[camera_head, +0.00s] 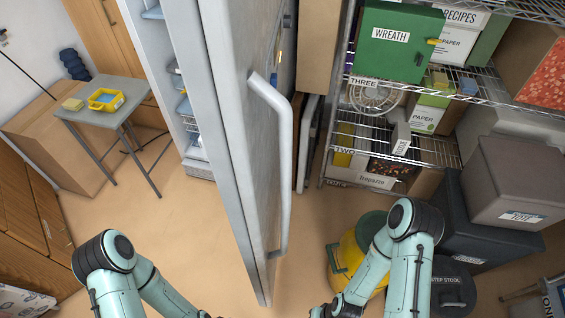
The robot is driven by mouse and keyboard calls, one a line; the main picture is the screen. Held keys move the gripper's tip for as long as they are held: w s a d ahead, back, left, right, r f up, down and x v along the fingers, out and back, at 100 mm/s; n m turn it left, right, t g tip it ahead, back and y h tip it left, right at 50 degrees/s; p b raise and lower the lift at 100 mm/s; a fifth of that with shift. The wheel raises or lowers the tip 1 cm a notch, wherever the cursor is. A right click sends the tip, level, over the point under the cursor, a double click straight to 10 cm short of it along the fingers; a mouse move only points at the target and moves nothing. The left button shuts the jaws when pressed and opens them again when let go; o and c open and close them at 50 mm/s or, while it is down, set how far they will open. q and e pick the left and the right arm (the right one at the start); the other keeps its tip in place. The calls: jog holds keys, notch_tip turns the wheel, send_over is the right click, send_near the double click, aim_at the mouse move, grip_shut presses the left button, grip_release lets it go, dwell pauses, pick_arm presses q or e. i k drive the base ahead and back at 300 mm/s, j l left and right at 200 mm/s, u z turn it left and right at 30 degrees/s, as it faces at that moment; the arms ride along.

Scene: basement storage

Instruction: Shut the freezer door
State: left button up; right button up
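The freezer door (237,150) stands open, swung out toward me, seen nearly edge-on in the middle of the head view. Its long grey handle (281,150) is on the right face. The freezer's open interior (183,100) with shelves and bins shows to the left of the door. My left arm comes in at the lower left, left of the door, and my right arm at the lower right, right of the door. Both grippers are below the bottom edge of the picture or hidden, and neither arm visibly touches the door.
A small grey folding table (108,118) with a yellow tray (106,99) stands left of the freezer. A wire shelf (410,150) with boxes, a yellow-green bin (350,255) and dark totes (478,222) crowd the right. Floor left of the door is clear.

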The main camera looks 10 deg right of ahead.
aim_at(227, 52)
jog(key=l+u, duration=0.25)
jog(key=l, duration=0.45)
jog(key=k+l+u, duration=0.15)
jog(key=l+u, duration=0.15)
jog(key=l, duration=0.35)
